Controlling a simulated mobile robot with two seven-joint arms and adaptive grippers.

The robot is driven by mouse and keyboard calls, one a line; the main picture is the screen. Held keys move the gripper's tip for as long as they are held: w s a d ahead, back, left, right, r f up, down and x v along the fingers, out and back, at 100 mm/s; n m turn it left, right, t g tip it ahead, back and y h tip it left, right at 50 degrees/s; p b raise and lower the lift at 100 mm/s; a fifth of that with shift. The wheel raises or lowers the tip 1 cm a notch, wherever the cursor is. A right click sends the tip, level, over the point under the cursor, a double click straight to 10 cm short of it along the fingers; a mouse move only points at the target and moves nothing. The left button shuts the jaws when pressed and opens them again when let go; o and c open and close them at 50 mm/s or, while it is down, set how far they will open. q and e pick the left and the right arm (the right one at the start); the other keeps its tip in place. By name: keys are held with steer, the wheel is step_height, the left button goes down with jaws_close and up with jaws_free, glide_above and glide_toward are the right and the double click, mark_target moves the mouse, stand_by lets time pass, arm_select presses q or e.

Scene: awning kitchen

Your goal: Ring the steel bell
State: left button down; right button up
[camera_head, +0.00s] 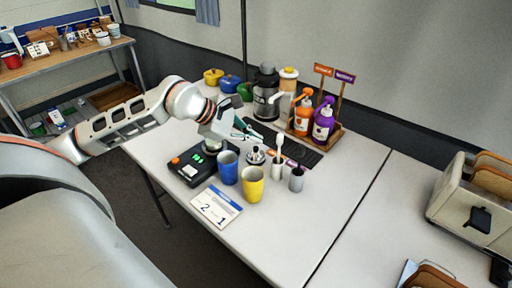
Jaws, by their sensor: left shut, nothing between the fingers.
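The steel bell (256,155) is a small shiny dome on a dark base. It stands on the white table behind the yellow cup. My left gripper (256,138) reaches in from the left and is shut and empty. Its fingertips are just above the bell's top in the picture; I cannot tell whether they touch it. My right gripper is not in view.
A blue cup (228,167) and a yellow cup (252,184) stand in front of the bell. A black device (190,168) is to the left. White utensils in a holder (278,168) and a grey cup (296,179) are to the right. Pump bottles (322,124) stand behind. The table's front right is clear.

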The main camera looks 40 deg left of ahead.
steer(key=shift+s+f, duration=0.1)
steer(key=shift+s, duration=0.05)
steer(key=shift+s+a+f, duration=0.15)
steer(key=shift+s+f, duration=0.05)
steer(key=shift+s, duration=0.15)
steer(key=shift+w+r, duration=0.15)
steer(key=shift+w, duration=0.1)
arm_select(q)
steer(key=shift+f, duration=0.2)
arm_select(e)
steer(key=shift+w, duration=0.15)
arm_select(q)
steer(key=shift+f+b, duration=0.3)
steer(key=shift+f, duration=0.05)
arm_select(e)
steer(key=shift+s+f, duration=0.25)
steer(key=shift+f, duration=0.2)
